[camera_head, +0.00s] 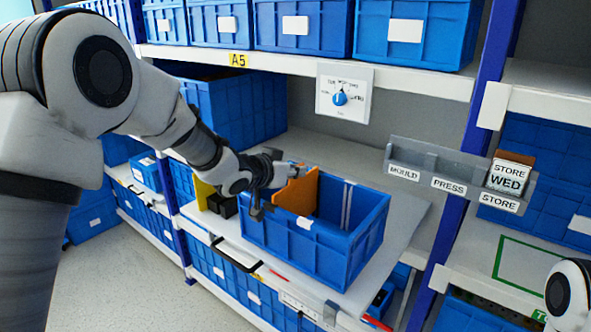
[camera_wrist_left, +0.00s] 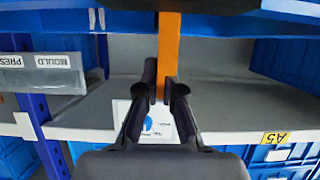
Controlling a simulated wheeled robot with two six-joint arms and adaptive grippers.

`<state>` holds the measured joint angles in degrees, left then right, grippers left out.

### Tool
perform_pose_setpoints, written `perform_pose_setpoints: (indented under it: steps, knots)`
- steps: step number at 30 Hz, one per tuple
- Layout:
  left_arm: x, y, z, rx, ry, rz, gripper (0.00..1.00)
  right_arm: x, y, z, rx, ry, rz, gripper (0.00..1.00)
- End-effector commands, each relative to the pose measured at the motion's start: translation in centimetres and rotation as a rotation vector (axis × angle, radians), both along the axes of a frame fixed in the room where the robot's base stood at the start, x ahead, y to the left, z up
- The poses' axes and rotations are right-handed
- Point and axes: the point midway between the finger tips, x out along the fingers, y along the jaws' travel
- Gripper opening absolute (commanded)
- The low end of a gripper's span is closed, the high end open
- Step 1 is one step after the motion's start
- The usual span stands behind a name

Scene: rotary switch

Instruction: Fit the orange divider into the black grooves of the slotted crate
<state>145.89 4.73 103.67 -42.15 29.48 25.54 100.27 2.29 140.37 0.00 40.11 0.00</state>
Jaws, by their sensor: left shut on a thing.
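The slotted crate (camera_head: 315,252) is a blue open box on the pulled-out shelf board in the head view. The orange divider (camera_head: 299,193) stands upright at the crate's left part, its top above the rim and its lower part hidden by the front wall. My left gripper (camera_head: 277,180) is shut on the divider's top edge. In the left wrist view the divider (camera_wrist_left: 169,50) shows as an orange strip between the fingertips (camera_wrist_left: 166,92). Pale strips (camera_head: 347,205) run down the crate's inner back wall. The black grooves cannot be made out. My right gripper is out of view.
A rotary switch panel (camera_head: 344,93) hangs above and behind the crate. A grey card rack (camera_head: 440,167) with labels is to the right. Blue bins (camera_head: 240,110) fill the shelves. The board right of the crate (camera_head: 402,235) is clear.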

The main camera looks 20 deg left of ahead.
Motion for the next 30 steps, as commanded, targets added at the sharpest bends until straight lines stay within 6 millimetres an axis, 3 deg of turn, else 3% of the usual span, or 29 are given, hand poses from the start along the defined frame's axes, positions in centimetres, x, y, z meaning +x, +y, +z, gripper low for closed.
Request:
perform_pose_setpoints:
  steps: [15,25,28,30]
  knots:
    - [0.0,0.0,-2.2,0.001,0.000,0.000,0.00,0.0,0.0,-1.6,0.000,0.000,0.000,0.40]
    - [0.0,0.0,-2.3,0.001,0.000,0.000,0.00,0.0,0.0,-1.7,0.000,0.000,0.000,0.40]
    - [0.0,0.0,-2.3,0.001,0.000,0.000,0.35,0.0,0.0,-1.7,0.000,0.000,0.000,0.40]
    - [0.0,0.0,-2.3,0.001,0.000,0.000,0.35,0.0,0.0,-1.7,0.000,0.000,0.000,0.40]
